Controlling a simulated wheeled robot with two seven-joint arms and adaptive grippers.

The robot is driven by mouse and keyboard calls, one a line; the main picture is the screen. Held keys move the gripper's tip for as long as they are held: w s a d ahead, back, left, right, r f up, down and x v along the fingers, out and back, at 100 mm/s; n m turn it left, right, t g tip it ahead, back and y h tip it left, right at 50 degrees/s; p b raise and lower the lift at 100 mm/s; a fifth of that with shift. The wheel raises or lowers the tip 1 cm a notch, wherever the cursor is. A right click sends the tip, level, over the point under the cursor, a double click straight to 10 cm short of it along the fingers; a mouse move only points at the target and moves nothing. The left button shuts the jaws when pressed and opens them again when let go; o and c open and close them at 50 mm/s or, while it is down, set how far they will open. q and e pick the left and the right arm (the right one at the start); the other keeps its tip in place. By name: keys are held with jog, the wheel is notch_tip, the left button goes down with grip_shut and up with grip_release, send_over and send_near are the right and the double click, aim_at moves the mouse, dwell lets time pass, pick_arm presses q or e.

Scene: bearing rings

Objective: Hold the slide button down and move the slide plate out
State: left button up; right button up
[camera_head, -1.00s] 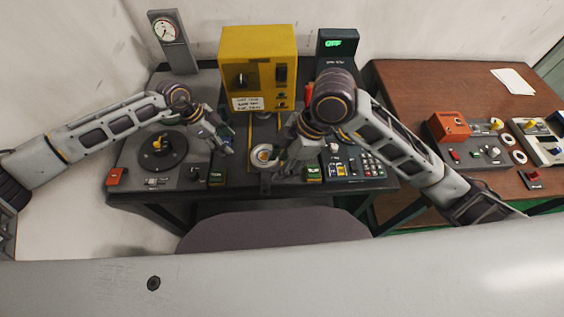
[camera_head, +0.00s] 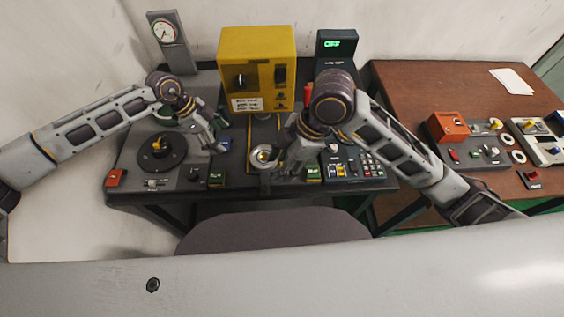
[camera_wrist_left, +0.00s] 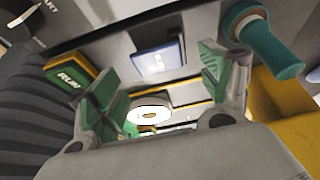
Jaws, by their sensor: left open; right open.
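The blue slide button (camera_head: 224,146) sits on the dark bench left of the slide track. In the left wrist view the blue button (camera_wrist_left: 157,60) lies ahead, between the open fingers. My left gripper (camera_head: 214,140) is open and empty beside the button; I cannot tell whether it touches it. Its green-padded fingers (camera_wrist_left: 160,75) are spread wide. The slide plate (camera_head: 261,168) shows partly near the bench front, carrying a pale metal ring (camera_head: 262,156). The ring also shows in the left wrist view (camera_wrist_left: 150,112). My right gripper (camera_head: 285,163) is open just right of the ring and hides part of the plate.
A yellow machine box (camera_head: 257,65) stands behind the track. Green buttons (camera_head: 217,178) (camera_head: 313,173) line the bench front. A keypad panel (camera_head: 370,165) lies to the right, a rotary dial (camera_head: 157,150) to the left. A teal handle (camera_wrist_left: 265,40) is close to my left fingers.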

pick_arm(q)
jog(key=shift+w+d+v, duration=0.1)
jog(key=shift+d+v, duration=0.05)
jog(key=shift+v, duration=1.05)
jog(key=shift+w+d+v, duration=0.1)
jog(key=shift+d+v, duration=0.1)
jog(key=shift+v, duration=1)
pick_arm(e)
jog(key=shift+w+d, duration=0.15)
jog(key=shift+d, duration=0.35)
pick_arm(q)
jog(key=shift+r, duration=0.25)
notch_tip(320, 180, up, 6)
jog(key=p, duration=0.4)
jog(key=shift+p, duration=0.4)
pick_arm(e)
jog(key=shift+r, duration=2.4)
pick_arm(q)
jog(key=shift+s, duration=0.15)
